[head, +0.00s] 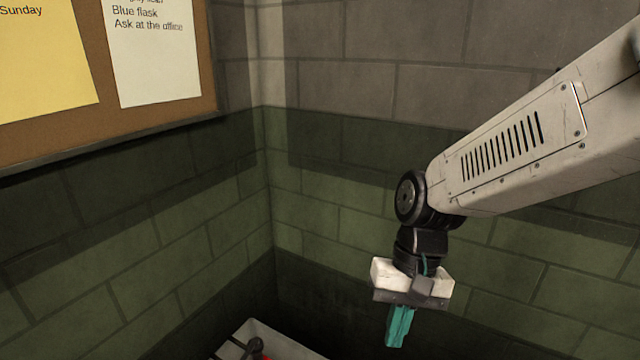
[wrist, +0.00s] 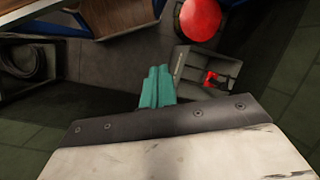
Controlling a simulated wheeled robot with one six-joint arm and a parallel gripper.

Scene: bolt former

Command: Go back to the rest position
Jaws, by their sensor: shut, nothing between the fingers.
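My gripper (head: 398,328) hangs at the end of my arm in the right half of the head view and points down. Its two teal fingers are together with nothing between them. In the wrist view the gripper (wrist: 157,84) also shows its fingers closed side by side, above the dark floor. No object touches the fingers in either view.
A corkboard (head: 80,120) with paper notes hangs on the brick wall at left. A pale bin (head: 285,342) stands low in the corner. The wrist view shows a round red thing (wrist: 200,18) and a grey box (wrist: 208,72) with a red part below.

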